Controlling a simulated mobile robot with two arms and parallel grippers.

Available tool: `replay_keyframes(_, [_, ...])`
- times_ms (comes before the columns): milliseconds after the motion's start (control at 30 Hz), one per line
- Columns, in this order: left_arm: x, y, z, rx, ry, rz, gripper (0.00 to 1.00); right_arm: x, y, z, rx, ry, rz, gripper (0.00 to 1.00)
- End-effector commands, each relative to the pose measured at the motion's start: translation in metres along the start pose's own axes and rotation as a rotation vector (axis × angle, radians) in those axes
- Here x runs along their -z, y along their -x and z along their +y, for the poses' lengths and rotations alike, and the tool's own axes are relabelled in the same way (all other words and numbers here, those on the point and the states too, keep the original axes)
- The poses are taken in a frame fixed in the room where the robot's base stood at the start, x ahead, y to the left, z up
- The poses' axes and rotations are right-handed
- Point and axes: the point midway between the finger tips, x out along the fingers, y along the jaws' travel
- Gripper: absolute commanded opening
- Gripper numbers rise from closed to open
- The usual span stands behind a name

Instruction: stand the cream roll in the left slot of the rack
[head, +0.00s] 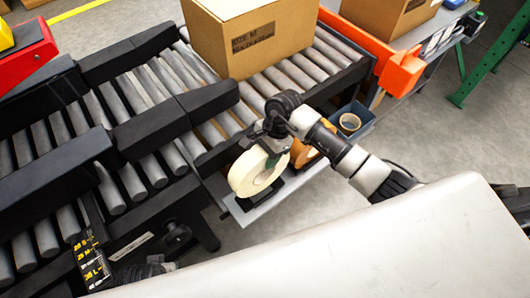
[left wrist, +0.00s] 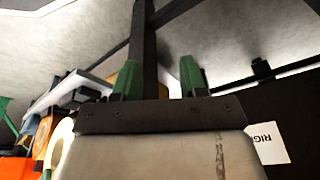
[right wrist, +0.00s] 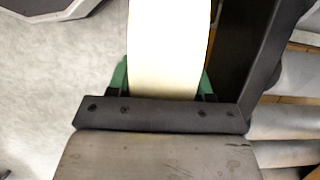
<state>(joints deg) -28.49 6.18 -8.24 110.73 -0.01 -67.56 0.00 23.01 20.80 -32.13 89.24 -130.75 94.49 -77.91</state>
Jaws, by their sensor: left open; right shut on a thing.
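In the right wrist view the roll's cream band (right wrist: 164,45) runs between the green fingers (right wrist: 163,82). The roll is at the left part of the grey rack (head: 268,205), over a black holder. I cannot tell whether it rests in the left slot. An orange-brown roll (head: 303,153) stands to its right, partly hidden by my arm. My left gripper (left wrist: 160,80) is open and empty.
The roller conveyor (head: 150,180) with black guards lies left of the rack. A cardboard box (head: 250,40) sits on the rollers behind. A blue-grey bin (head: 357,127) with a tan roll stands right of the rack.

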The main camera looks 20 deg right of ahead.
Motion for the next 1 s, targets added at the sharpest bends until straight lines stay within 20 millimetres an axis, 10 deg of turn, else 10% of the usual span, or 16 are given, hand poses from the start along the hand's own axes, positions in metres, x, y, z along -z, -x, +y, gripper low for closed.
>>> replay_keyframes(1000, [0.004,0.017,0.0,0.0,0.002,0.005,0.43,0.0,-0.002,-0.001,0.005,0.002,-0.001,0.0])
